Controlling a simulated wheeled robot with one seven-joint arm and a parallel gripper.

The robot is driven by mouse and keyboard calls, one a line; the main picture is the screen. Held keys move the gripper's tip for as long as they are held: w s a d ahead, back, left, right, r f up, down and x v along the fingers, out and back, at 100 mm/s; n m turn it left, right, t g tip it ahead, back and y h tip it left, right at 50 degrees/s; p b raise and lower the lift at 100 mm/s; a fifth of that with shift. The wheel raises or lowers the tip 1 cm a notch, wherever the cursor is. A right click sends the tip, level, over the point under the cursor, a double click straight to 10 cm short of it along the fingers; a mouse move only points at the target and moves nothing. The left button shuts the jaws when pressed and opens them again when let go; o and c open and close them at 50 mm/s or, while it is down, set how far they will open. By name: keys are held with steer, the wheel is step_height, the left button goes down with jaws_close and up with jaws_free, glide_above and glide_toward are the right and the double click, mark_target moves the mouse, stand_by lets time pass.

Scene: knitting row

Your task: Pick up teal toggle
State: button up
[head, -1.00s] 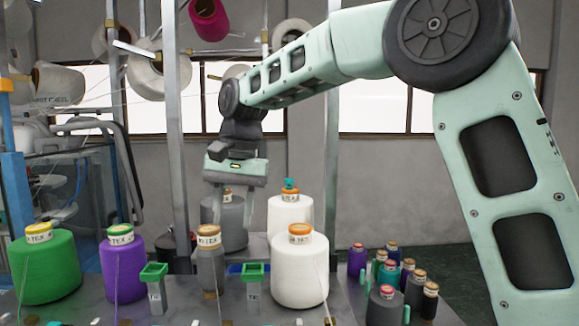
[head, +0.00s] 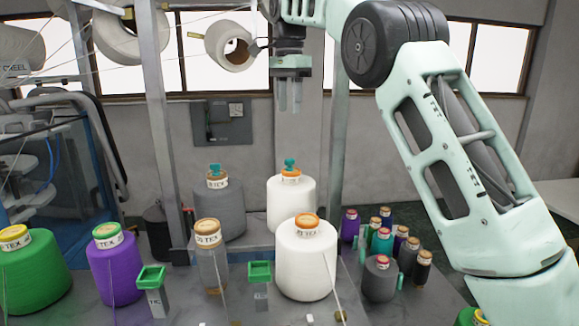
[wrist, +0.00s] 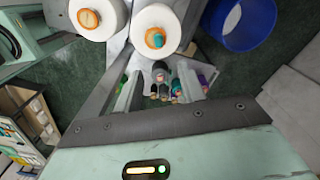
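One teal toggle (head: 290,165) stands on the orange top of the back white cone (head: 290,205). It also shows in the wrist view (wrist: 157,40). A second teal toggle (head: 214,170) stands on top of the dark grey cone (head: 219,212) to the left. My gripper (head: 289,108) points down, well above the back white cone and its toggle, touching neither. In the wrist view its two fingers (wrist: 160,85) stand apart with nothing held between them.
A front white cone (head: 305,262), a slim grey cone (head: 209,260), a purple cone (head: 115,265) and a green cone (head: 35,275) stand on the table. Green-topped posts (head: 259,272) stand between them. Several small spools (head: 385,235) are at right. A hanging cone (head: 230,45) is left of my gripper.

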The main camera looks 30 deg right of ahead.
steer(key=p, duration=0.1)
glide_above(290, 159)
steer(key=f, duration=0.8)
steer(key=shift+w, duration=0.25)
steer(key=f+p, duration=0.3)
steer(key=f, duration=0.1)
steer(key=shift+s, duration=0.2)
steer(key=shift+f, duration=0.65)
jaws_close()
